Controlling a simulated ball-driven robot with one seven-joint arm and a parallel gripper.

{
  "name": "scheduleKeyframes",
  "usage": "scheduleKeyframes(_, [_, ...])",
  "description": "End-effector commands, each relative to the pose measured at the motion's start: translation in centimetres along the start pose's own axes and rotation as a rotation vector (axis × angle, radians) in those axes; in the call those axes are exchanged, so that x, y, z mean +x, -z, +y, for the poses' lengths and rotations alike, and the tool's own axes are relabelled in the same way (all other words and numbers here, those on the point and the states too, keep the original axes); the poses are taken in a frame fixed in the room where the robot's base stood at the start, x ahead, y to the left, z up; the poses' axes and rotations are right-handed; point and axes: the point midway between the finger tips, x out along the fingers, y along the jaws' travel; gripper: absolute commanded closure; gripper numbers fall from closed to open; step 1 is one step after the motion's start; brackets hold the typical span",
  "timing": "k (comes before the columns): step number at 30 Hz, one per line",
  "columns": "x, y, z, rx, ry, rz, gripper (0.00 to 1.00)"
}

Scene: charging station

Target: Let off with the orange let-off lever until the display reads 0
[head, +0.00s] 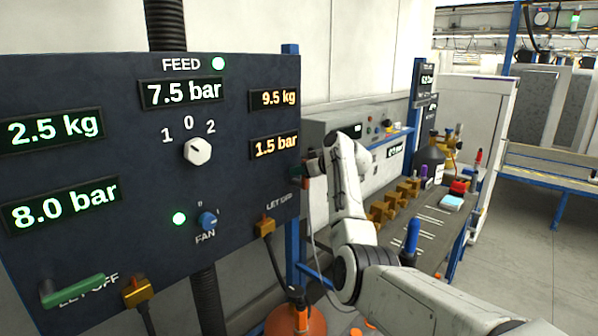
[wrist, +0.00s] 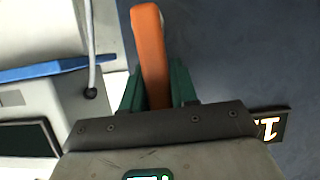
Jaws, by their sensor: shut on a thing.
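The orange let-off lever (wrist: 149,45) stands out from the dark panel in the wrist view. My gripper (wrist: 157,88) has its green fingers on both sides of the lever, shut on it. In the head view my gripper (head: 304,171) is at the panel's right edge, and the lever is mostly hidden there. The orange-lit display (head: 275,146) just above reads 1.5 bar. Part of its orange digits shows in the wrist view (wrist: 268,128). A LET OFF label (head: 280,202) sits below my gripper.
The panel (head: 110,160) also has a green lever (head: 75,290), green-lit displays reading 2.5 kg (head: 52,130) and 8.0 bar (head: 66,205), a 7.5 bar feed display (head: 182,92) and a white knob (head: 198,151). A cluttered bench (head: 425,225) stands to the right.

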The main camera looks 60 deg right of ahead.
Motion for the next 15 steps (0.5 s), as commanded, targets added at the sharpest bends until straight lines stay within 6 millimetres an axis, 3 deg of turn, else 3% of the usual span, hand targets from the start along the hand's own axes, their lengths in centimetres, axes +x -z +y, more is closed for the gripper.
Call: scheduleKeyframes(15, [0.09,-0.35,0.27,0.054,0.021,-0.004,1.0])
